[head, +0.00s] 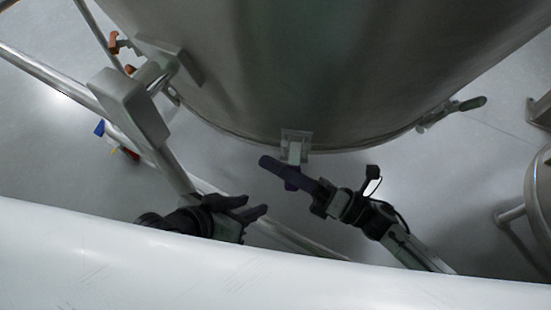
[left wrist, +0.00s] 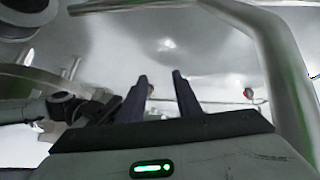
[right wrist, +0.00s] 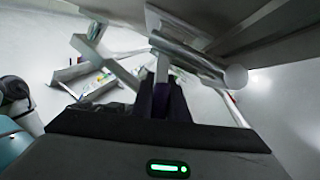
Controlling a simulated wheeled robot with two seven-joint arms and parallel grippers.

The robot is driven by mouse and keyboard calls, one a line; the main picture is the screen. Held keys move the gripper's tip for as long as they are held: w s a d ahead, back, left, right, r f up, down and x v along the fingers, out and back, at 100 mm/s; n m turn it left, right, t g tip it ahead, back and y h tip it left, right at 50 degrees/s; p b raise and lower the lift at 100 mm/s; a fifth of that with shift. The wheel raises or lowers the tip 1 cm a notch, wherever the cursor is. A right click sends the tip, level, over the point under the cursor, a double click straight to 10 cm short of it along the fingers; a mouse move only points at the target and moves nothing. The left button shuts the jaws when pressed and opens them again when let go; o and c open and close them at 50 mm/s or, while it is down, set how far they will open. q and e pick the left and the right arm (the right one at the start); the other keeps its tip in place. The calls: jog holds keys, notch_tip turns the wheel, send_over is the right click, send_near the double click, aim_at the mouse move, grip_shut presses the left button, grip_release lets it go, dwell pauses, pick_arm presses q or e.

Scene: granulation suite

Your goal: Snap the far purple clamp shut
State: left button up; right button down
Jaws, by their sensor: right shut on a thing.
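A clamp with a pale bracket (head: 295,147) sits at the lower rim of the big steel vessel in the head view. I cannot tell whether the clamp is latched. My left gripper (head: 260,210) is open and empty, lower left of the clamp; its fingers stand apart in the left wrist view (left wrist: 161,82).
The steel vessel (head: 330,70) fills the top of the head view. A pale post with a box-shaped head (head: 130,105) stands close beside my left gripper. Orange-handled fittings (head: 114,46) are at the upper left, and a lever (head: 472,103) is at the right. A white surface (head: 200,270) spans the bottom.

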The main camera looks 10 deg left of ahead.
pick_arm(q)
jog(key=s+a+r+n+t+y+p, duration=0.1)
jog(key=a+r+p, duration=0.3)
jog(key=p, duration=0.4)
jog(key=shift+s+a+r+n+t, duration=0.15)
jog(key=shift+s+r+n+t, duration=0.3)
jog(key=shift+t, duration=0.25)
pick_arm(e)
jog(key=m, duration=0.2)
jog(key=r+m+h, duration=0.1)
jog(key=m, duration=0.1)
jog(key=s+r+m+h, duration=0.1)
jog(key=m, duration=0.1)
pick_arm(q)
jog(key=shift+w, duration=0.1)
pick_arm(e)
jog(key=c, duration=1.7)
grip_release()
jog(key=shift+d, duration=0.1)
pick_arm(q)
jog(key=shift+r+p, duration=0.1)
jog(key=shift+p, duration=0.4)
pick_arm(e)
jog(key=v, duration=1)
jog(key=shift+s+r, duration=0.1)
